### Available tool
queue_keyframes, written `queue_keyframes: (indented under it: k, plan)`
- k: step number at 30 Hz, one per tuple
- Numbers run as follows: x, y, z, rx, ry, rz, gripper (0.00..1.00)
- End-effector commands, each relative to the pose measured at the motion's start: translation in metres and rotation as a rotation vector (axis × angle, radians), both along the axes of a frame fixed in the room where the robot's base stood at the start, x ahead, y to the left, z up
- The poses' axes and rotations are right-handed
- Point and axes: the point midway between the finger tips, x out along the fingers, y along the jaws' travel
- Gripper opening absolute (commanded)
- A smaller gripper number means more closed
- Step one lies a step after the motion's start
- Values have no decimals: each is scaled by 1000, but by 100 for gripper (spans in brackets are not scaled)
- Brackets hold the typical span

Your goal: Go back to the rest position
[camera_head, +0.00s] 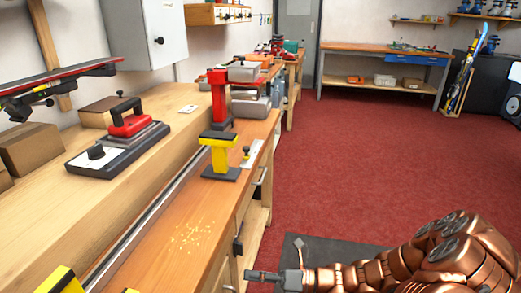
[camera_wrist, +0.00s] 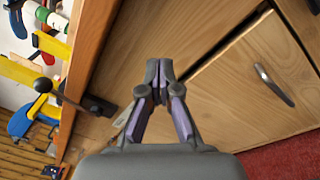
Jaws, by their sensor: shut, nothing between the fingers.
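My gripper (camera_head: 262,276) is at the lower middle of the head view, at the end of my copper-coloured arm, beside the front of the wooden bench (camera_head: 150,262). In the wrist view my gripper (camera_wrist: 159,72) has its fingertips together and holds nothing. It points at the bench's wooden cabinet front (camera_wrist: 215,95), which has a metal handle (camera_wrist: 273,85). I cannot tell the exact gap between fingertips and wood.
A yellow clamp (camera_head: 219,155) and a red one (camera_head: 218,95) stand on the bench. A dark mat (camera_head: 325,250) lies on the red floor (camera_head: 350,160), which is widely clear to the right.

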Motion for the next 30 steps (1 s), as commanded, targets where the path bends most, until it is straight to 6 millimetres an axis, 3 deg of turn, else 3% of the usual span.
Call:
queue_keyframes:
  k: [6,14,23,30]
  plan:
    - [-48,15,35,-85,-318,208,0]
    - [-106,15,56,-172,-675,460,0]
    - [-161,-9,62,-268,-1050,765,0]
    - [-195,-43,62,-336,-1307,1026,0]
